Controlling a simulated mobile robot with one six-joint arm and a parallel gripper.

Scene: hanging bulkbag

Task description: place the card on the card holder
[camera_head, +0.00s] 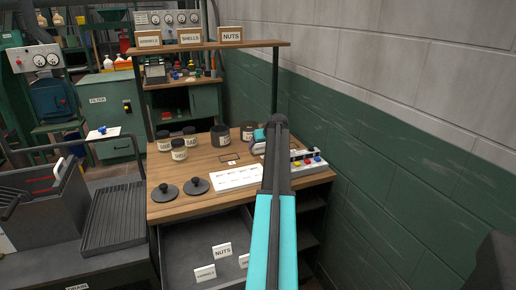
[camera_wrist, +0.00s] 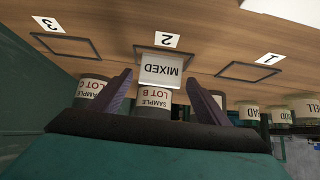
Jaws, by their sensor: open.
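A white card (camera_wrist: 161,71) reading MIXED stands between my open fingers in the wrist view, upside down in the picture. It is in front of a jar labelled SAMPLE LOT B (camera_wrist: 155,99) and beside the outlined square marked 2 (camera_wrist: 165,52). I cannot tell whether the fingers touch it. My gripper (camera_wrist: 161,86) is open. In the head view my arm hides most of the gripper and the table under it. A card holder cannot be made out for certain.
The wooden table (camera_head: 205,207) holds dark jars (camera_head: 220,136), two black lids (camera_head: 197,186) and a white sheet (camera_head: 236,177). A button strip (camera_head: 308,161) is at the right. Below, an open drawer (camera_head: 180,245) holds cards, including NUTS (camera_head: 222,250). A wall stands close on the right.

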